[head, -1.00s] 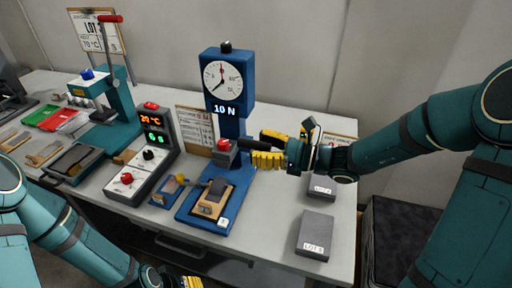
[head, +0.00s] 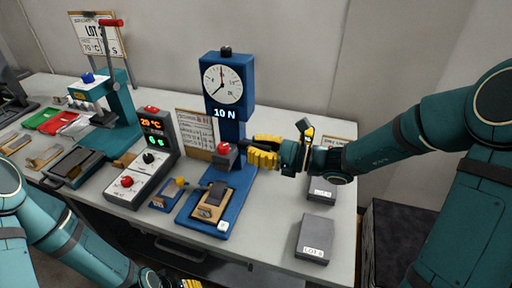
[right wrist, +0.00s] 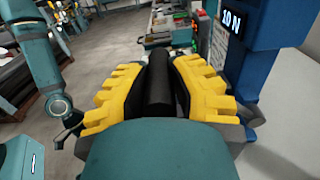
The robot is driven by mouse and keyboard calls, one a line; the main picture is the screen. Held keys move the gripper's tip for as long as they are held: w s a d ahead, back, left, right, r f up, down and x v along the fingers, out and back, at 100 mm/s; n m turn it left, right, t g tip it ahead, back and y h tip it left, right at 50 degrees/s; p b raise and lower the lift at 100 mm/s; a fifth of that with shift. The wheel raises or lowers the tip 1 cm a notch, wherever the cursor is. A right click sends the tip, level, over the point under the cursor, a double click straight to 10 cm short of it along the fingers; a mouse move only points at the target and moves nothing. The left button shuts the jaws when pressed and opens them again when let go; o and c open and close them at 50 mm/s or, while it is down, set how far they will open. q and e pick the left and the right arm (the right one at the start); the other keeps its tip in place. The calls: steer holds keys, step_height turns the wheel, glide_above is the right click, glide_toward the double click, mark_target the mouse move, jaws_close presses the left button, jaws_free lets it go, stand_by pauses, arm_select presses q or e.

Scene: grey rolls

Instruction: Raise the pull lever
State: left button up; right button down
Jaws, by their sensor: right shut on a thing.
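The blue test stand (head: 234,130) stands mid-table with a round dial and a "10 N" readout; it also shows in the right wrist view (right wrist: 252,50). My right gripper (head: 264,150) is at the stand's right side, fingers pointing left. In the right wrist view its yellow fingers (right wrist: 157,90) are shut around a black cylindrical handle (right wrist: 158,82), which I take as the pull lever's grip. In the head view the fingers mostly hide the handle. A grey block with a red knob (head: 224,148) sits at the stand's front. My left gripper (head: 180,282) is partly cut off at the bottom edge.
A control box (head: 141,170) with lit digits stands left of the stand. Two grey lot blocks (head: 314,238) (head: 322,188) lie to the right. A teal press (head: 112,110) with a red-handled lever is at the far left. A paper board (head: 195,132) stands behind.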

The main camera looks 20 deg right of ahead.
steer(key=w+d+r+m+p, duration=0.3)
steer(key=w+d+m+p, duration=0.1)
steer(key=w+p, duration=0.3)
steer(key=w+d+r+m+p, duration=0.3)
steer(key=w+d+p, duration=0.3)
steer(key=p, duration=0.5)
steer(key=shift+w+m, duration=0.8)
steer(key=shift+w, duration=0.2)
steer(key=shift+d, duration=0.1)
